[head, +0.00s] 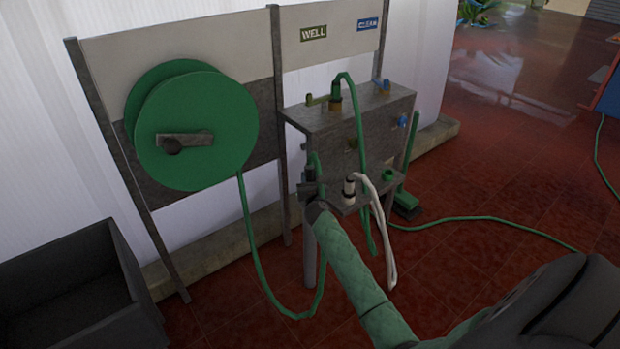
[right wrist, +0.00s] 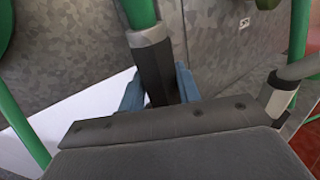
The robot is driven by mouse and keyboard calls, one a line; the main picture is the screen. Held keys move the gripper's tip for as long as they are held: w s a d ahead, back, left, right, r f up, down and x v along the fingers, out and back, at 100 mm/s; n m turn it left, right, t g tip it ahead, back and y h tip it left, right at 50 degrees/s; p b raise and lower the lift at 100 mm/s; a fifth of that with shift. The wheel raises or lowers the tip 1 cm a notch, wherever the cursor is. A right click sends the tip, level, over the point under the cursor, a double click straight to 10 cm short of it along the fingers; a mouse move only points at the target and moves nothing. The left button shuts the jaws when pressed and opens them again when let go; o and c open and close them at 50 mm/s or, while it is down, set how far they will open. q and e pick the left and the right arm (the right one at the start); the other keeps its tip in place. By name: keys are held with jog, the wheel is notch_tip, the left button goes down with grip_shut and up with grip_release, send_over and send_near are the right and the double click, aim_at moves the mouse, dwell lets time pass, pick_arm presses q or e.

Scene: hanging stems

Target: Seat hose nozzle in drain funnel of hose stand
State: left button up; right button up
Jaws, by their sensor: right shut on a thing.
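My right gripper (head: 309,190) is at the left front of the stand. In the right wrist view, its blue fingers (right wrist: 157,92) are shut around a dark hose nozzle (right wrist: 152,65) with green hose at its upper end. The nozzle (head: 310,173) looks small and upright in the head view; its lower end is hidden. A green cup-like piece (head: 389,175) is on the lower shelf's right; I cannot tell whether it is the drain funnel. My left gripper is not in view.
A white hose with a pale nozzle (head: 349,190) is just right of my gripper. A green hose (head: 361,150) arches over the stand's front. A green reel (head: 195,125) hangs at left, and a dark bin (head: 70,285) stands below it.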

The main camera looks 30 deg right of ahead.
jog(key=shift+f+b, duration=0.55)
jog(key=shift+f, duration=0.25)
jog(key=shift+f, duration=0.15)
jog(key=o, duration=1.1)
jog(key=shift+f, duration=0.1)
jog(key=shift+s, duration=0.1)
jog(key=shift+s+a+f, duration=0.2)
jog(key=shift+s+a, duration=0.1)
jog(key=shift+s, duration=0.25)
jog(key=shift+r+b+v, duration=0.15)
jog(key=shift+r+v, duration=0.05)
jog(key=shift+v, duration=1.4)
jog(key=shift+r+b+v, duration=0.15)
jog(key=shift+r+v, duration=0.05)
jog(key=shift+v, duration=1.4)
